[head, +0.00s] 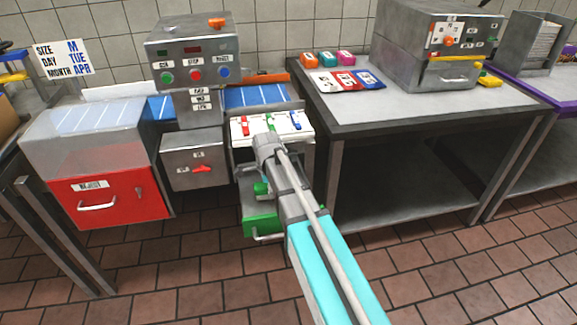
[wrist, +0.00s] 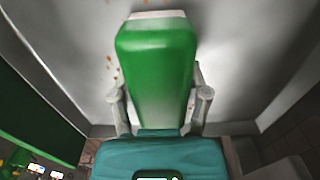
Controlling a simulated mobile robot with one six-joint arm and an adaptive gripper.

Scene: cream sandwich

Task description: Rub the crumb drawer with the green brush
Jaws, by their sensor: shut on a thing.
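The green brush (wrist: 155,70) is held between the two fingers of my gripper (wrist: 160,105) in the wrist view, its pale end (wrist: 157,14) pointing away. It is over or in the grey-walled inside of the crumb drawer (wrist: 240,60), where small orange-brown crumbs (wrist: 112,70) show to its left. I cannot tell whether its bristles touch the floor. In the head view the drawer's green front (head: 262,224) is pulled out low under the machine. A bit of green, likely the brush (head: 261,188), shows beside my arm, which hides much of the drawer.
A red drawer (head: 110,205) and a grey switch box (head: 195,162) stand to the left. A steel table (head: 440,110) with sachets and a metal machine (head: 425,50) stands close on the right. Tiled floor (head: 190,270) in front is clear.

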